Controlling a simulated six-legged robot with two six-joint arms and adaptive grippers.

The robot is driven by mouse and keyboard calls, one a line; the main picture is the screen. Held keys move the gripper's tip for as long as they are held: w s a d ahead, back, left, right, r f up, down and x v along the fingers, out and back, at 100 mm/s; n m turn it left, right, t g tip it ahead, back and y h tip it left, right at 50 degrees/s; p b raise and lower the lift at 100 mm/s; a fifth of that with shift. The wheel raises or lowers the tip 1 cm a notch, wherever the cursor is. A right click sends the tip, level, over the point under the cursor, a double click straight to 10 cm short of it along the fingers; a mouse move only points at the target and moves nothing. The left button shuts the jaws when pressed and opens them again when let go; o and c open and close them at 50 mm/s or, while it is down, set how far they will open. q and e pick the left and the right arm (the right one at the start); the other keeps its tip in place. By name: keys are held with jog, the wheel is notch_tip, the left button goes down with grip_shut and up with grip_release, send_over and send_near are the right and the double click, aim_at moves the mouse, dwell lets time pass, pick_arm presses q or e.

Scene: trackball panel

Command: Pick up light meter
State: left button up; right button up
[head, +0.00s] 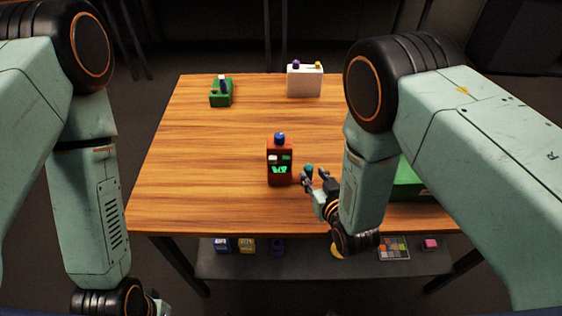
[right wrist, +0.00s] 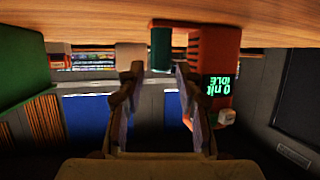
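A red-orange box-shaped device with a lit green display, which I take to be the light meter (head: 279,150), stands upright near the table's front middle. A blue knob is on its top. In the right wrist view the meter (right wrist: 211,55) appears upside down, its display reading "nit" and "IDLE". A teal cylinder (right wrist: 161,50) sits beside its body, on the right in the head view. My right gripper (head: 313,179) is open just right of the meter. Its fingers (right wrist: 157,72) are apart, with the teal cylinder beyond the gap; contact is unclear. My left gripper (head: 156,304) is barely visible at the bottom left.
A green box (head: 408,184) is partly hidden behind my right arm. A white box (head: 304,84) and a small green device (head: 221,94) stand at the back of the wooden table (head: 190,170). A lower shelf (head: 320,264) holds several small items. The table's left side is clear.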

aim_at(310, 171)
jog(key=shift+r+x, duration=0.2)
jog(key=shift+x, duration=2.15)
jog(key=shift+a, duration=0.1)
grip_shut()
